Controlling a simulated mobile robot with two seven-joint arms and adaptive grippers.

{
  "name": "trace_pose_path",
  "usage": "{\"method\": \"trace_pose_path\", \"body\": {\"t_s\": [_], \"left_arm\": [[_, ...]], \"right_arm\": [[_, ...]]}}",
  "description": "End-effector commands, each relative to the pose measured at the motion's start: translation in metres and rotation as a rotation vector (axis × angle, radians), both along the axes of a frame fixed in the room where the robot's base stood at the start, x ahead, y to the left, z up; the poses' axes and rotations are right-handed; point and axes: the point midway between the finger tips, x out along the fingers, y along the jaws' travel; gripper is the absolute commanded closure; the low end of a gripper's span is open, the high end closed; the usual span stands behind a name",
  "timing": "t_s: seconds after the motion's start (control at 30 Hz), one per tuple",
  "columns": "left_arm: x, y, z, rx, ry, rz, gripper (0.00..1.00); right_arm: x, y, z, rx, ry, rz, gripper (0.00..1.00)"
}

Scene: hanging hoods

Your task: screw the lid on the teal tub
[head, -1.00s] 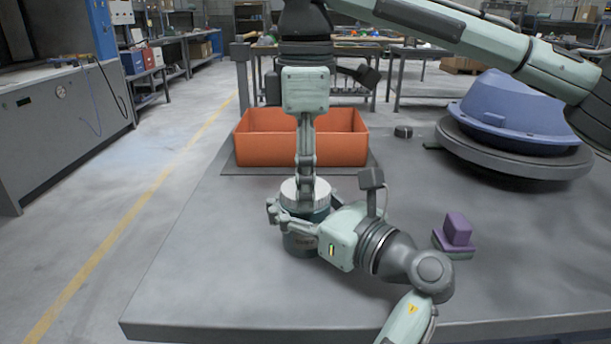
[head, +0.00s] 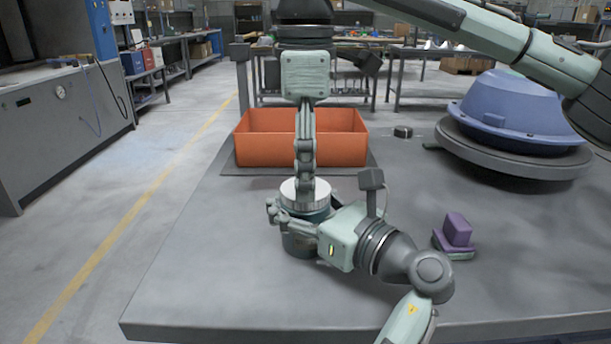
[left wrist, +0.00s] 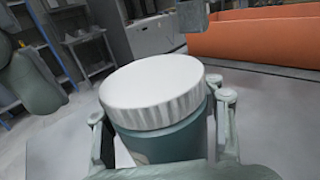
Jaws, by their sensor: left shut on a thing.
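The teal tub (head: 299,244) stands upright on the grey table, with the white round lid (head: 290,190) on its top. My left gripper (head: 290,209) is shut around the tub's body from the side. In the left wrist view its fingers flank the tub (left wrist: 170,142), just below the ribbed lid (left wrist: 150,92). The lid sits level on the tub there; how far its thread is engaged cannot be seen. My right gripper (head: 305,186) points straight down over the lid. Its fingers line up edge-on, so their opening is hidden. In the left wrist view a gap shows above the lid.
An orange bin (head: 345,150) stands behind the tub on a dark mat. A blue hood-shaped part (head: 515,108) rests on a round grey base at right. A purple block (head: 456,230) lies right of my left gripper. The table's left front is clear.

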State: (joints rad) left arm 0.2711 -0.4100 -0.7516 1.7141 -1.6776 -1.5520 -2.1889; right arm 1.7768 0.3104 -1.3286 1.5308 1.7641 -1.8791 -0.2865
Motion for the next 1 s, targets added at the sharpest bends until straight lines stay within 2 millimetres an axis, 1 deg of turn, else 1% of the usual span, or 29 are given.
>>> {"method": "trace_pose_path", "body": {"t_s": [0.03,0.2,0.4,0.5,0.6,0.9,0.93,1.0], "left_arm": [[0.0,0.0,0.0,0.0,0.0,-0.001,1.0],[0.0,0.0,0.0,0.0,0.0,-0.001,1.0],[0.0,0.0,0.0,0.0,0.0,-0.001,1.0],[0.0,0.0,0.0,0.0,0.0,-0.001,1.0],[0.0,0.0,0.0,0.0,0.0,-0.001,1.0],[0.0,0.0,0.0,0.0,0.0,0.0,1.0],[0.0,0.0,0.0,0.0,0.0,-0.001,0.47],[0.0,0.0,0.0,0.0,0.0,0.0,0.38]], "right_arm": [[0.0,0.001,0.011,0.002,-0.002,0.001,0.17],[0.0,0.001,0.048,0.003,-0.002,0.001,0.17],[0.0,0.0,0.086,-0.001,-0.004,-0.001,0.17],[0.0,0.0,0.096,-0.001,-0.003,0.0,0.17],[0.0,0.0,0.102,-0.001,-0.001,0.001,0.17],[0.0,0.0,0.103,0.0,0.0,0.001,0.17],[0.0,0.0,0.103,0.0,0.0,0.001,0.17],[0.0,0.0,0.103,0.0,0.0,0.001,0.17]]}}
